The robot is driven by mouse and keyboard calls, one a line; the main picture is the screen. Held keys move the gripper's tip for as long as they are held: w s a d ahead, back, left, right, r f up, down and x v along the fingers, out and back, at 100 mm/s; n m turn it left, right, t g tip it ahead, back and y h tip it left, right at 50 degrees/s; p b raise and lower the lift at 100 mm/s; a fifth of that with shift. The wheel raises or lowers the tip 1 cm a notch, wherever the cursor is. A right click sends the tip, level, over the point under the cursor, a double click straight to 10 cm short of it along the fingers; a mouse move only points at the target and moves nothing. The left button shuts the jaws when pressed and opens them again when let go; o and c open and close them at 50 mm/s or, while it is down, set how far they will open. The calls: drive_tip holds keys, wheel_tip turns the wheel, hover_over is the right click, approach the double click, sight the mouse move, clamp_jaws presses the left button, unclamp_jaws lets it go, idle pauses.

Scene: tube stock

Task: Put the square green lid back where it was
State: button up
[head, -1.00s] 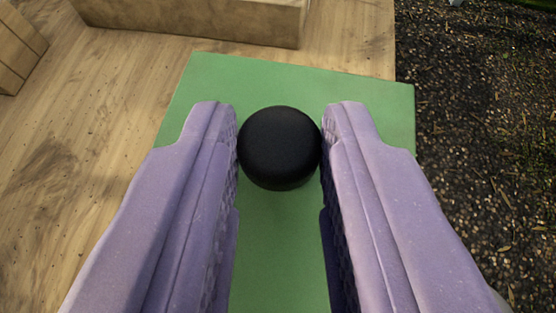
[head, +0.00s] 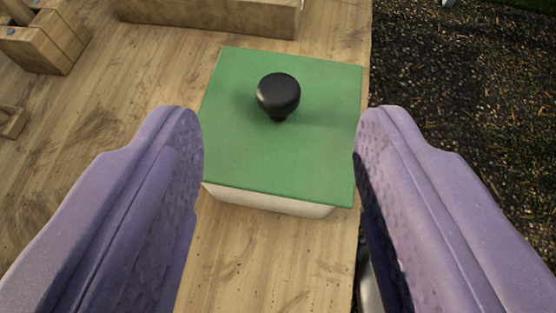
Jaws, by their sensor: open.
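The square green lid (head: 310,150) with its round black knob (head: 278,93) lies on top of a white box (head: 265,202), whose front side shows under the lid's near edge. The lid looks flat on the box. The box stands at the right edge of the wooden table. My gripper (head: 280,125) is open, its two purple fingers wide apart and empty. The fingers are back from the knob and touch nothing that I can see. Whether the lid is seated all round is hidden at the far sides.
The wooden table top (head: 130,110) is clear to the left of the box. A wooden block (head: 210,14) lies behind it, and another wooden piece (head: 45,40) stands at the far left. Beyond the table's right edge is dark gravel ground (head: 460,100).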

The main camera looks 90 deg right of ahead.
drive_tip(key=w+a+r+n+t+y+p, duration=0.1)
drive_tip(key=w+a+r+t, duration=0.25)
drive_tip(key=w+r, duration=0.3)
drive_tip(key=w+a+r+n+t, duration=0.1)
drive_tip(key=w+a+r+t, duration=0.2)
drive_tip(key=w+r+t, duration=0.3)
drive_tip(key=w+a+r+n+t+y, duration=0.3)
drive_tip(key=a+r, duration=0.1)
drive_tip(key=r, duration=0.6)
drive_tip(key=w+a+r+n+t+y, duration=0.2)
drive_tip(key=a+r+t, duration=0.15)
drive_tip(key=r, duration=0.65)
drive_tip(key=s+a+r+n+t+y, duration=0.1)
drive_tip(key=s+a+r+n+y, duration=0.25)
drive_tip(key=r, duration=0.45)
drive_tip(key=s+a+r+n+t+y, duration=0.1)
drive_tip(key=s+a+r+n+y, duration=0.2)
drive_tip(key=r, duration=0.4)
drive_tip(key=s+d+r+n+g, duration=0.1)
drive_tip(key=s+r+n, duration=0.4)
drive_tip(key=s, duration=0.8)
wheel_tip(320, 180, up, 3)
drive_tip(key=shift+d+g, duration=0.2)
drive_tip(key=shift+g, duration=0.3)
